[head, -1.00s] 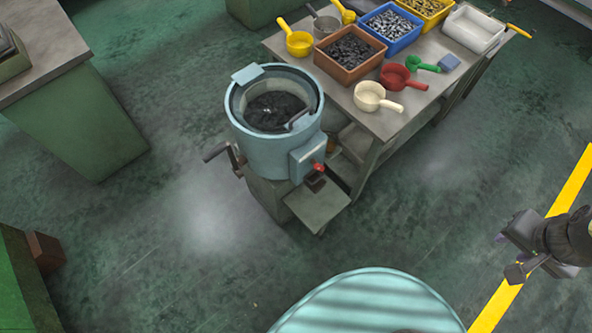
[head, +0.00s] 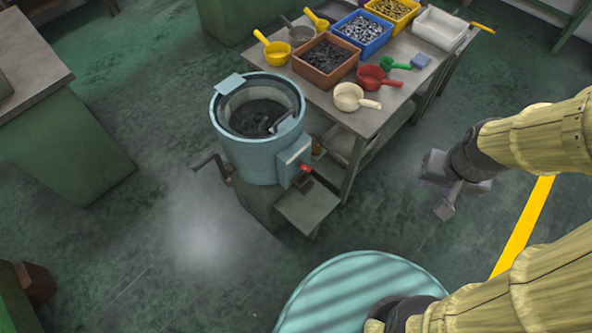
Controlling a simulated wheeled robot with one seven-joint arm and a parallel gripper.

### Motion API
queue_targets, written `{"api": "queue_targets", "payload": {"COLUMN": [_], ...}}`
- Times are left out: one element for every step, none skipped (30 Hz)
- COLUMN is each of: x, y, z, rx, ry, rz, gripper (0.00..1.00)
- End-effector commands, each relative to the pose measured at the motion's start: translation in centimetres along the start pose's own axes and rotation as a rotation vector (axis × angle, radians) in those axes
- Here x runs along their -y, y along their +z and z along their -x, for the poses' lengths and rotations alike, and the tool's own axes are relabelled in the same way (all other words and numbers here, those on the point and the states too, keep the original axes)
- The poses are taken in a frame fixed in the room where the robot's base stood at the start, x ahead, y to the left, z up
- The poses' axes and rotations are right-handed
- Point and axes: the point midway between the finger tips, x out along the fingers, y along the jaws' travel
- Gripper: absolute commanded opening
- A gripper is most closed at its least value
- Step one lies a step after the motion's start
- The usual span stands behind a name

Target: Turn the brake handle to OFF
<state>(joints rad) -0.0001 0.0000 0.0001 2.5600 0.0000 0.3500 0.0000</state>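A pale blue round machine (head: 252,155) with dark pieces in its bowl stands left of the middle. A lever with a dark grip (head: 204,160) sticks out from its left side; it looks like the brake handle, but no OFF mark is legible. A red knob (head: 305,168) is on the box at the machine's right side. My gripper (head: 437,190) is over the floor on the right, well apart from the machine and the lever. Its fingers are too small and dark to tell whether they are open or shut.
A grey table (head: 385,115) with bins and coloured scoops stands behind and right of the machine. A small grey shelf (head: 307,208) juts from the machine's front. A green cabinet (head: 70,150) is at left. The floor left of the lever is free.

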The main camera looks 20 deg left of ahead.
Motion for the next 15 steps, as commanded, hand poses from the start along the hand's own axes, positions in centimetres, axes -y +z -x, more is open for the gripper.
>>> {"api": "queue_targets", "payload": {"x": [0.0, 0.0, 0.0, 0.0, 0.0, 0.0, 0.0, 0.0, 0.0, 0.0, 0.0, -0.1, -0.1, -0.1, -0.2], "y": [0.0, 0.0, 0.0, 0.0, 0.0, 0.0, 0.0, 0.0, 0.0, 0.0, -0.1, -0.2, -0.3, -0.4, -0.8], "z": [0.0, 0.0, 0.0, 0.0, 0.0, 0.0, 0.0, 0.0, 0.0, -0.1, -0.2, -0.5, -0.9, -1.4, -2.2], "rx": [0.0, 0.0, 0.0, 0.0, 0.0, 0.0, 0.0, 0.0, 0.0, -0.001, -0.003, -0.007, -0.013, -0.02, -0.035], "ry": [0.0, 0.0, 0.0, 0.0, 0.0, 0.0, 0.0, 0.0, 0.0, 0.0, 0.001, 0.002, 0.004, 0.006, 0.01], "rz": [0.0, 0.0, 0.0, 0.0, 0.0, 0.0, 0.0, 0.0, 0.0, 0.001, 0.003, 0.009, 0.016, 0.025, 0.043], "gripper": [0.36, 0.36, 0.36, 0.36, 0.36, 0.36, 0.36, 0.36, 0.42, 0.42, 0.42, 0.42, 0.42, 0.42, 0.42]}}
